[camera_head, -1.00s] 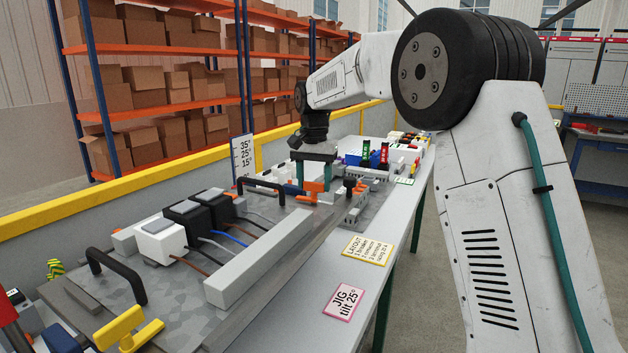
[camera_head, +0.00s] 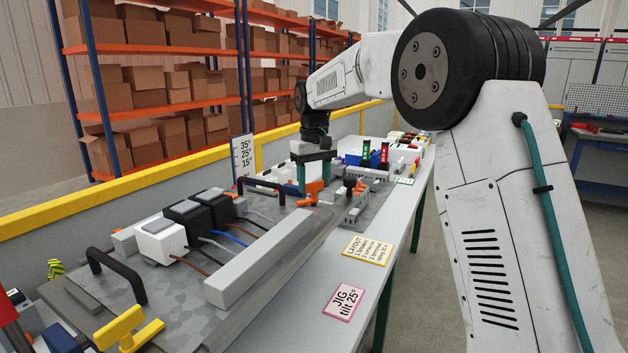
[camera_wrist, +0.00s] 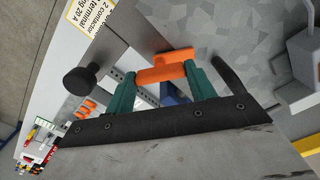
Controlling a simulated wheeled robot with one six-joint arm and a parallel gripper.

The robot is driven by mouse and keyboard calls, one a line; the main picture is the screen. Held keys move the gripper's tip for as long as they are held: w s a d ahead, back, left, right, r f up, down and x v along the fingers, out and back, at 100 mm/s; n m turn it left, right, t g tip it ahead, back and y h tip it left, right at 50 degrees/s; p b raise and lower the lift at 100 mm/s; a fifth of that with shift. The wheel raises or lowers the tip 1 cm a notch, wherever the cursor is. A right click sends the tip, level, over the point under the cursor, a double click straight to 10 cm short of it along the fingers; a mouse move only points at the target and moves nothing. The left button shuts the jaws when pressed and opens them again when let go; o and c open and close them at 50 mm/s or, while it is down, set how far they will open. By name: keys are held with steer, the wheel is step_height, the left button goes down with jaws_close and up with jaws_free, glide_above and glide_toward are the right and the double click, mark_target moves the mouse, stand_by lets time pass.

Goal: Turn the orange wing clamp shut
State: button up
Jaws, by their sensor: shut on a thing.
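The orange wing clamp (camera_head: 311,189) sits at the far end of the tilted grey jig plate (camera_head: 186,310). My gripper (camera_head: 313,170) points down over it from above. In the wrist view, the orange wing (camera_wrist: 165,67) lies between the two green fingertips of my gripper (camera_wrist: 158,75). The fingers are shut on it, one at each end. The clamp's base is mostly hidden in the wrist view. A yellow wing clamp (camera_head: 128,330) is at the near end of the plate.
Black handles (camera_head: 115,272) stand up from the plate. A black knob (camera_wrist: 79,80) is close to my gripper. White and black devices with wires (camera_head: 162,240) and a long grey duct (camera_head: 262,262) occupy the plate. A yellow rail (camera_head: 130,195) runs behind the bench.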

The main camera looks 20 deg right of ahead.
steer(key=n, duration=0.6)
stand_by(0.6)
steer(key=o, duration=1)
steer(key=shift+d, duration=0.1)
steer(key=shift+r, duration=0.1)
step_height(320, 180, up, 8)
steer(key=shift+f, duration=0.15)
